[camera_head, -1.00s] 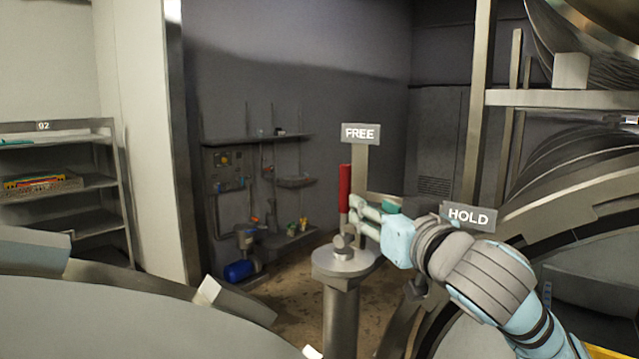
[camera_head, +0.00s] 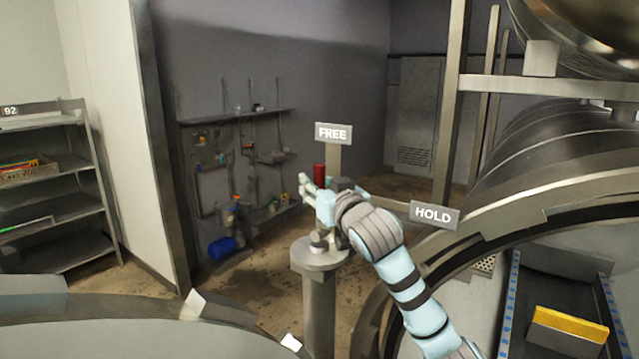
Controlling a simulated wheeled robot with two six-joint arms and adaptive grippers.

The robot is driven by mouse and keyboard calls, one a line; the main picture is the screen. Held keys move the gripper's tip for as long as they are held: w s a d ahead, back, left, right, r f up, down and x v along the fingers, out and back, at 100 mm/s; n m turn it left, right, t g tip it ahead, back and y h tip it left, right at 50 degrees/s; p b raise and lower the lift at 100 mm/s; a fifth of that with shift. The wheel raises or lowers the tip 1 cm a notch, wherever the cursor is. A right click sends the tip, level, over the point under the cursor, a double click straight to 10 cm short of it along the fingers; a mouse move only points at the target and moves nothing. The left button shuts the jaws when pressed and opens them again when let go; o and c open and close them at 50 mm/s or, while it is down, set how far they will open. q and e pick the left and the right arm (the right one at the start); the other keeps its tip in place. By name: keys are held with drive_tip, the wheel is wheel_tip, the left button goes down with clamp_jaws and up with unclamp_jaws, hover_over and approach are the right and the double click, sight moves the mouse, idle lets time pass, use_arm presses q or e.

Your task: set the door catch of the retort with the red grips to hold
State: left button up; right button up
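The door catch is a lever with a red grip (camera_head: 319,174), standing upright on a round metal post (camera_head: 319,256). It stands in line with the FREE plate (camera_head: 333,133); the HOLD plate (camera_head: 434,215) is to its right, at the end of a flat bar. My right gripper (camera_head: 305,187) is at the red grip, with its fingertips just left of it. The gripper covers the lower part of the grip, so I cannot tell whether the fingers are closed on it. My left gripper is not in view.
A large pale round surface (camera_head: 130,335) fills the lower left. An open round vessel with a yellow block (camera_head: 569,326) inside is at the right. A shelf rack (camera_head: 50,210) stands at the far left. Clear floor shows behind the post.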

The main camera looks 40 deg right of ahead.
drive_tip(key=shift+s, duration=0.15)
drive_tip(key=c, duration=0.3)
clamp_jaws()
